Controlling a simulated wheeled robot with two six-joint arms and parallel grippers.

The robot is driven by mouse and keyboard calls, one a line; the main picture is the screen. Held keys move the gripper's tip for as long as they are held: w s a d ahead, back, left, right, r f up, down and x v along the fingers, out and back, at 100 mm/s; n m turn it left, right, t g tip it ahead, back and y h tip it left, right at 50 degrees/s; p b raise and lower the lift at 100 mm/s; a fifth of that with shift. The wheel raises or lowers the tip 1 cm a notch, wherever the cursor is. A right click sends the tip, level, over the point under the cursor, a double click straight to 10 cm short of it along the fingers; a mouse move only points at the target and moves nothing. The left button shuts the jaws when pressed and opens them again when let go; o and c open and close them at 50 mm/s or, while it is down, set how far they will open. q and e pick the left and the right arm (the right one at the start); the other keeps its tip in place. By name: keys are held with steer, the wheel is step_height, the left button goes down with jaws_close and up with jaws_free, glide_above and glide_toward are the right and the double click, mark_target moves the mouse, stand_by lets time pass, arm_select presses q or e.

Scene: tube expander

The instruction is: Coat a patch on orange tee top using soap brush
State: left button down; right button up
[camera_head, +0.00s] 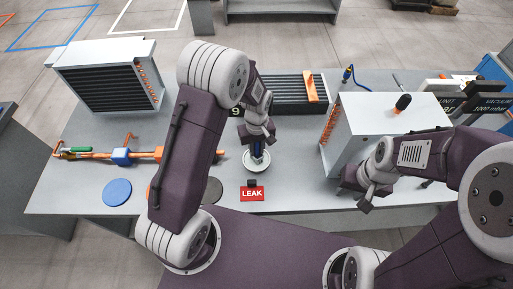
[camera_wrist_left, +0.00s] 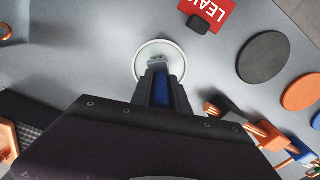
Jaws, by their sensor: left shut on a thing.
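My left gripper (camera_head: 257,150) is shut on the blue handle of the soap brush (camera_head: 258,151). It holds the brush upright over a round white dish (camera_head: 248,168). In the left wrist view the blue handle (camera_wrist_left: 161,92) sits between the fingers and its pale lower end overlaps the dish (camera_wrist_left: 143,62); I cannot tell whether it touches the bottom. An orange pipe assembly (camera_head: 146,154) with a blue block and an upright orange piece (camera_head: 128,141) lies left of my left arm, which hides part of it. I cannot tell which piece is the tee. My right gripper (camera_head: 358,192) is open and empty by the table's front edge.
A red LEAK sign (camera_head: 252,194) stands in front of the dish. A blue disc (camera_head: 117,192) lies at left. A finned coil unit (camera_head: 108,80) stands back left. A white box (camera_head: 385,120) stands right. A black finned unit (camera_head: 290,92) carries an orange bar at the back.

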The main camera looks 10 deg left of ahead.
arm_select(q)
steer(key=shift+s, duration=0.1)
stand_by(0.4)
step_height(320, 180, up, 7)
steer(key=p, duration=0.6)
stand_by(0.6)
steer(key=shift+a+f, duration=0.15)
steer(key=shift+f, duration=0.1)
steer(key=s+a+m+b, duration=0.4)
steer(key=a+m, duration=0.2)
steer(key=shift+s+a+r+b, duration=0.2)
steer(key=shift+b, duration=0.2)
